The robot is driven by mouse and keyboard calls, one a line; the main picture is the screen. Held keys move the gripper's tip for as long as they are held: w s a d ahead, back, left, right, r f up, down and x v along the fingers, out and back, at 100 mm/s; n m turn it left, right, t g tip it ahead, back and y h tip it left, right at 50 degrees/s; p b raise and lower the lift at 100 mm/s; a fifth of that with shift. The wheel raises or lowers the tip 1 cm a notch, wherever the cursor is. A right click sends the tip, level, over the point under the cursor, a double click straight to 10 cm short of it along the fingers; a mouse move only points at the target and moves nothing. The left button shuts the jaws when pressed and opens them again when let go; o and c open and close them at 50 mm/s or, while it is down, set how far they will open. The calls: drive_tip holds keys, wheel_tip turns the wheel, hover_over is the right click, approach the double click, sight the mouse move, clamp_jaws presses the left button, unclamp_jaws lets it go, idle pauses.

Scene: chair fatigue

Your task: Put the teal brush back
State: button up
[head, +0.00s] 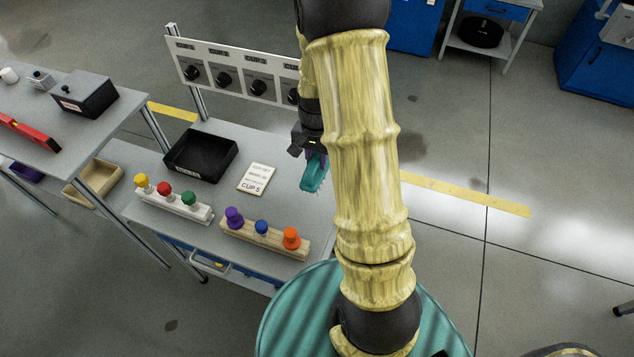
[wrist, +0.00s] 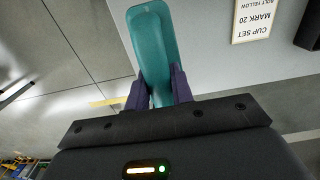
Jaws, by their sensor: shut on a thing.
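The teal brush (head: 315,174) hangs from my gripper (head: 311,153) in the head view, above the right part of the grey workbench (head: 210,215). In the wrist view the brush (wrist: 153,45) sticks out between the two dark fingers of my gripper (wrist: 158,88), which is shut on it. The brush is tilted in the head view. My yellow arm hides the bench's right end, and no holder for the brush can be made out.
On the bench stand a black tray (head: 178,172), a sign card (head: 256,179), a white block with coloured knobs (head: 170,207) and a wooden block with coloured pegs (head: 262,240). A panel with black dials (head: 236,78) rises behind. A side table (head: 60,125) stands left.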

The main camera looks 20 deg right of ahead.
sight(316, 177)
wheel_tip(316, 177, down, 4)
drive_tip(key=shift+f, duration=0.2)
drive_tip(key=shift+f, duration=1.85)
drive_tip(key=shift+f, duration=0.15)
drive_tip(key=o, duration=1)
drive_tip(key=shift+c, duration=0.2)
